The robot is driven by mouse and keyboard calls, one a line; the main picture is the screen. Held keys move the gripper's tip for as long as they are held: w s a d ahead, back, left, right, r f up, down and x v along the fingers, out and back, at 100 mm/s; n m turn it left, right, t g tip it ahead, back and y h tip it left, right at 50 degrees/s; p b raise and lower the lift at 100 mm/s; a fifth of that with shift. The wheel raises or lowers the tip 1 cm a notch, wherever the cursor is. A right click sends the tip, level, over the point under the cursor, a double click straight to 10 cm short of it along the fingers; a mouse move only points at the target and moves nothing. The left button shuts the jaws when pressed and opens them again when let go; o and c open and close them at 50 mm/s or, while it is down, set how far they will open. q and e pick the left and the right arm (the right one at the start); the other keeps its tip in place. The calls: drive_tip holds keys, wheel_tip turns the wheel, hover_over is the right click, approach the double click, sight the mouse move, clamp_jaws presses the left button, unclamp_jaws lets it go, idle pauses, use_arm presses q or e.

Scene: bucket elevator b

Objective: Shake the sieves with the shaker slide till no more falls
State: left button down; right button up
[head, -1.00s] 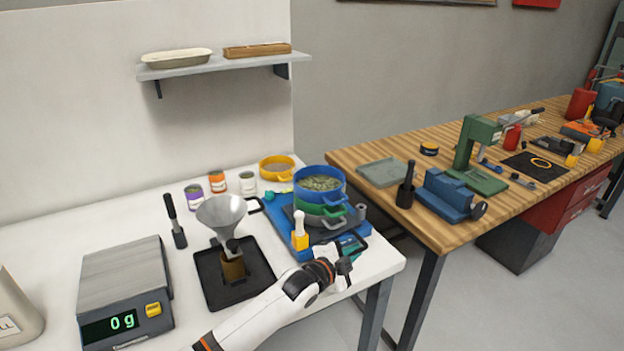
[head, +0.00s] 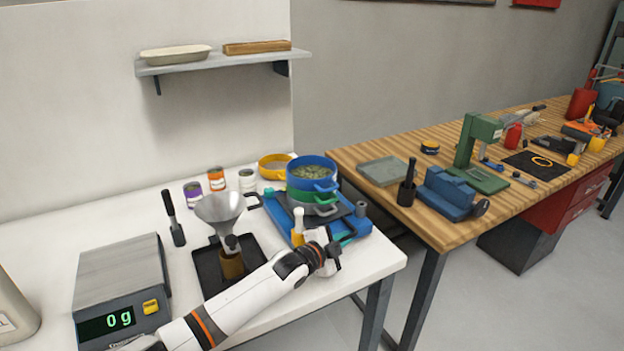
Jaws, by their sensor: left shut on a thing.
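The sieve stack stands on the shaker slide, with a blue sieve (head: 311,176) on top holding green bits, a green sieve (head: 306,197) below it and a grey one (head: 318,210) lowest. The shaker slide's blue base (head: 357,225) lies at the right end of the white table. Its upright handle (head: 298,221) has a pale grip and a yellow foot. My left gripper (head: 314,239) is at the front of the slide, shut at the handle. The arm and wrist hide the exact contact and part of the base. My right gripper is out of view.
A funnel (head: 219,212) stands over a dark tray (head: 264,258) left of the slide. A scale (head: 122,285) reads 0 g. A yellow sieve or pan (head: 272,168) and several small jars stand behind.

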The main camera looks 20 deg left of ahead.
use_arm(q)
drive_tip(key=shift+s+d+r+p, duration=0.1)
drive_tip(key=shift+s+d+p, duration=0.8)
drive_tip(key=shift+d+p, duration=0.15)
drive_tip(key=shift+s+d+p, duration=0.3)
drive_tip(key=shift+s+d, duration=0.2)
drive_tip(key=shift+d, duration=0.2)
drive_tip(key=shift+w+a+b, duration=0.4)
drive_tip(key=shift+w+a, duration=0.3)
drive_tip(key=shift+a, duration=0.2)
drive_tip(key=shift+w+a+b, duration=0.4)
drive_tip(key=shift+w+a, duration=0.3)
drive_tip(key=shift+a, duration=0.2)
